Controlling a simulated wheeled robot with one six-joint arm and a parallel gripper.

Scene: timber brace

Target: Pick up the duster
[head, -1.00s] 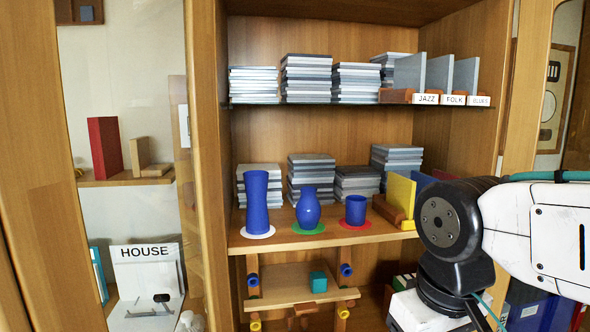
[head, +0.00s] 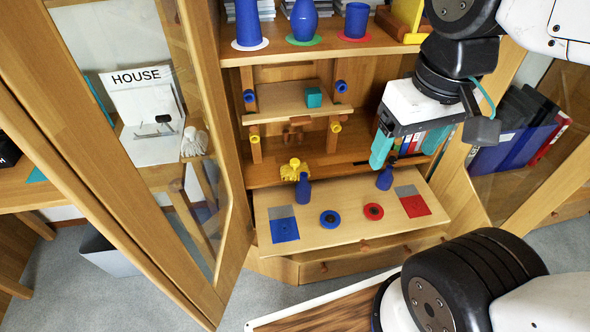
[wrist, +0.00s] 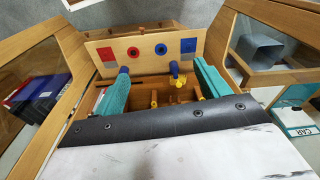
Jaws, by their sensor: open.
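I see nothing that is surely the duster. A small white, ribbed, brush-like thing (head: 194,142) is on the left shelf beside the HOUSE box; I cannot tell whether it is the duster. My gripper (head: 408,150) has teal fingers, apart and with nothing between them. It hangs before the right side of the cabinet, well right of the white thing. In the wrist view my gripper (wrist: 161,68) points at the cabinet's pull-out board.
The pull-out board (head: 345,230) carries two blue bottle-shaped pieces, a blue ring and a red ring. A yellow piece (head: 293,169) stands behind it. The HOUSE box (head: 145,118) is on the left. An open glass door (head: 205,200) stands left of the cabinet.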

